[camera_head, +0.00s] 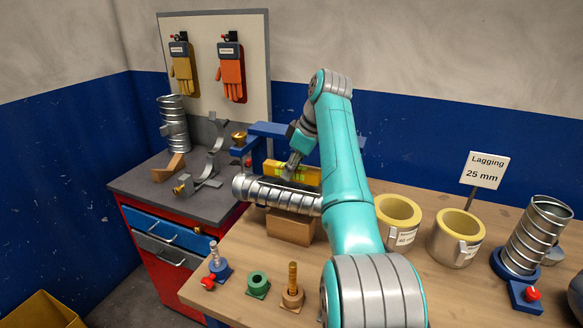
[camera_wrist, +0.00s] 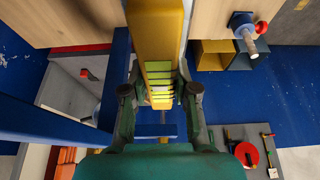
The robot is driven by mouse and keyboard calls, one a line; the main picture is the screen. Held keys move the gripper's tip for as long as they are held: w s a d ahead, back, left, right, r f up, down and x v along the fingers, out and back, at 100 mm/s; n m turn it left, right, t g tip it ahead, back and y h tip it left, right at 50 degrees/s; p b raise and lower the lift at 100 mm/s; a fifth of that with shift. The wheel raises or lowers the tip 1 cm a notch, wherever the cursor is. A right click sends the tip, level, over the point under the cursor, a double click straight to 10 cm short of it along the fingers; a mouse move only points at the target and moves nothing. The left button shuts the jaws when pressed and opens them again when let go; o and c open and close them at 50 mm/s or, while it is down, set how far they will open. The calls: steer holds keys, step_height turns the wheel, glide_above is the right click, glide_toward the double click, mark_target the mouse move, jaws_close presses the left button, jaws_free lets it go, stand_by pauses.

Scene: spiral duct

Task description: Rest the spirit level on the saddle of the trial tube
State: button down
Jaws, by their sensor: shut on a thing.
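The yellow spirit level (camera_head: 307,176) is held in my gripper (camera_head: 290,170), just above or behind the trial tube in the head view. In the wrist view the level (camera_wrist: 158,25) runs between both fingers of my gripper (camera_wrist: 160,92), its green vial window between them. The trial tube (camera_head: 262,193), a silver spiral duct, lies horizontally on a wooden block (camera_head: 289,229). Whether the level touches the tube cannot be told. A saddle on the tube cannot be made out; my arm hides the tube's right end.
A blue frame (camera_head: 268,130) stands behind the tube. Two yellow-lined lagging rings (camera_head: 397,212) (camera_head: 457,237) and an upright duct (camera_head: 538,236) stand at right. Small pegs and a green socket (camera_head: 258,284) sit at the front. A grey-topped cabinet (camera_head: 150,182) adjoins at left.

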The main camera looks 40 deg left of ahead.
steer(key=shift+f, duration=0.45)
stand_by(0.4)
steer(key=c, duration=0.8)
jaws_free()
